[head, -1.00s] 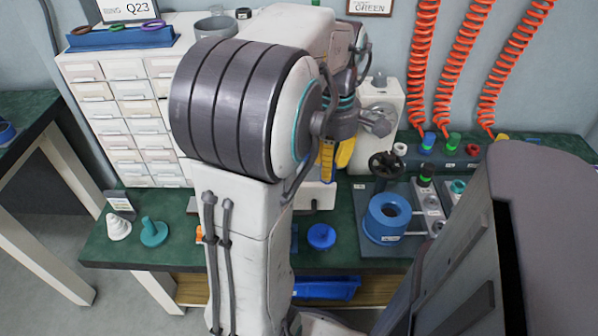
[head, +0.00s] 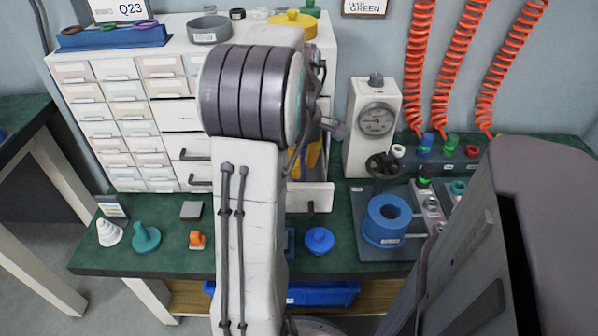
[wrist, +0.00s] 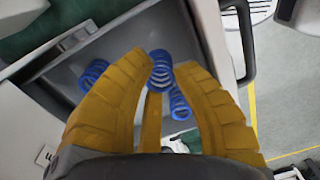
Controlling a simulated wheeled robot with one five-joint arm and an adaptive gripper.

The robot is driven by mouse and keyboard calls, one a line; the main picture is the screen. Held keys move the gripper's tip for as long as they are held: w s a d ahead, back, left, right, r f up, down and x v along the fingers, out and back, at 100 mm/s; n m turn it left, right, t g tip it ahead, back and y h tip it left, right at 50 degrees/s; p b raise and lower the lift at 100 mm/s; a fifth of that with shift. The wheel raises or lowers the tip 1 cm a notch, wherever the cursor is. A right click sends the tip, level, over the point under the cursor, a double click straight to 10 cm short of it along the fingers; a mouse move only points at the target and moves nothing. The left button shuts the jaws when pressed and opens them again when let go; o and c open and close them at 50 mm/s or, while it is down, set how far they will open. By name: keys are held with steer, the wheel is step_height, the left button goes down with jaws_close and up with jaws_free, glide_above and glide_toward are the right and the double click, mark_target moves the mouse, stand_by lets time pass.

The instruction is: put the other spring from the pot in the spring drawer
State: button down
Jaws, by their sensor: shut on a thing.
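My gripper (wrist: 160,66) has yellow fingers and is shut on a blue spring (wrist: 161,72) at its fingertips. It is over an open grey drawer (wrist: 62,70). A second blue spring (wrist: 93,74) lies in the drawer to the left, and another blue spring (wrist: 180,104) shows between the fingers. In the head view the open drawer's white front (head: 312,199) sticks out of the cabinet, and my yellow fingers (head: 309,157) are just above it, partly hidden by my arm. A grey pot (head: 209,30) stands on the cabinet top; its inside is not clear.
A white cabinet of small drawers (head: 125,125) stands at the left. Near the drawer are a gauge box (head: 362,150), a blue knobbed disc (head: 319,240) and a blue ring (head: 386,222) on a grey plate. A yellow lidded pot (head: 293,24) is on the cabinet top.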

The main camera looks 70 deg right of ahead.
steer(key=shift+f, duration=1)
steer(key=shift+f+b, duration=0.15)
steer(key=shift+b, duration=0.15)
steer(key=c, duration=1.4)
jaws_free()
step_height(320, 180, up, 12)
steer(key=p, duration=0.4)
steer(key=shift+r, duration=0.2)
